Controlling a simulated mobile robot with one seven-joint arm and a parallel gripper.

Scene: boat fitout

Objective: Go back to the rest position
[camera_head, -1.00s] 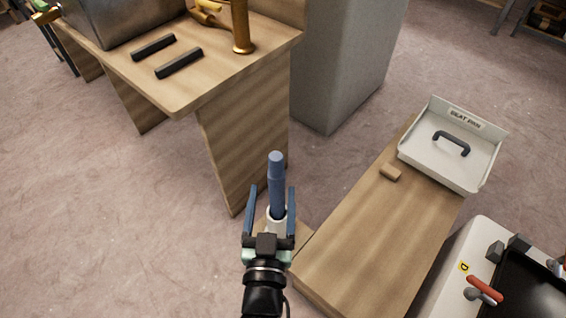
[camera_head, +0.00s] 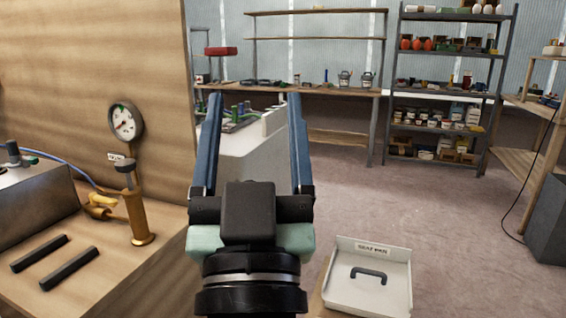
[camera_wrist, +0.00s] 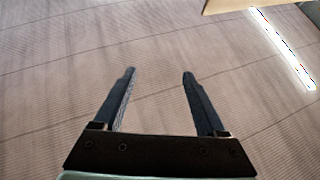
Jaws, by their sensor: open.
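My gripper (camera_head: 254,135) is raised in the middle of the head view, its two blue fingers pointing up and spread apart. Nothing is between them. In the wrist view my gripper (camera_wrist: 157,85) is also open and empty, in front of a ribbed, panelled surface.
A wooden bench (camera_head: 100,300) at left holds a brass pump (camera_head: 136,215) with a gauge (camera_head: 125,122) above, and two black bars (camera_head: 68,270). A white tray (camera_head: 342,296) with a dark handle is at lower right. Shelves (camera_head: 445,95) stand behind. Floor (camera_head: 440,210) at right is clear.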

